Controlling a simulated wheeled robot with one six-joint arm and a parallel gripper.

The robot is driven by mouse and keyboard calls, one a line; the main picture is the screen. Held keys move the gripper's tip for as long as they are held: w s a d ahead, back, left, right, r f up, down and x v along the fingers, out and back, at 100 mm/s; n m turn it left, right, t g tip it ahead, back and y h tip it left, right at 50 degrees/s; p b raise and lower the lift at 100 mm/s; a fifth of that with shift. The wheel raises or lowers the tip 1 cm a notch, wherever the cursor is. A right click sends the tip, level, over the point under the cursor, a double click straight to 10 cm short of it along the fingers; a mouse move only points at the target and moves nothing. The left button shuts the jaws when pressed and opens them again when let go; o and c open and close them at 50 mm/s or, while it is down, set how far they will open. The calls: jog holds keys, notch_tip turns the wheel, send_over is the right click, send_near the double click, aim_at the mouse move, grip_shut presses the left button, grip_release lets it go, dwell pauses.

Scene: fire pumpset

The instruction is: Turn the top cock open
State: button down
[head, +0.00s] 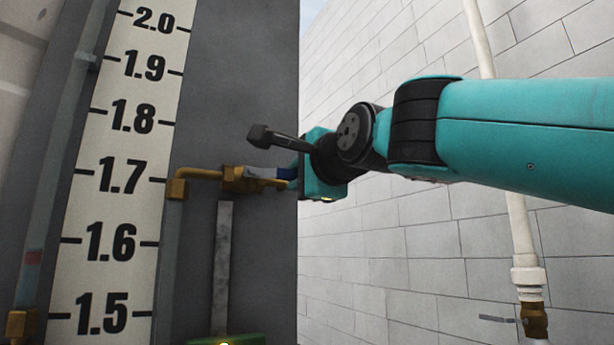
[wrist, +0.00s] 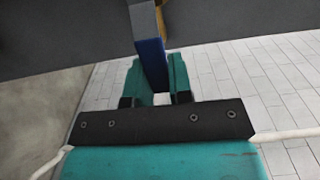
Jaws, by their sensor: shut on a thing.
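The top cock (head: 234,179) is a brass valve at the right end of a bent brass pipe, beside the 1.7 mark on the gauge board. Its lever handle (head: 262,172) is pale metal near the valve body with a blue sleeve on its outer part, and it points right in the head view. My gripper (head: 292,177) is at the sleeved outer end, coming from the right. In the wrist view, the blue sleeve (wrist: 152,62) sits between the two teal fingers (wrist: 156,82), which are shut on it. The handle's tip is partly hidden by the fingers.
A white gauge board (head: 125,145) with black numbers stands left of the cock on a dark grey surface. A grey bar (head: 221,265) rises below the cock from a green part (head: 228,340). A white pipe (head: 522,240) with brass fitting runs down the block wall at right.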

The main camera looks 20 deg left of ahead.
jog(key=c, duration=1)
grip_release()
jog(key=b+v, duration=0.9)
jog(key=v, duration=0.8)
jog(key=shift+s+d, duration=0.15)
jog(key=shift+s, duration=0.05)
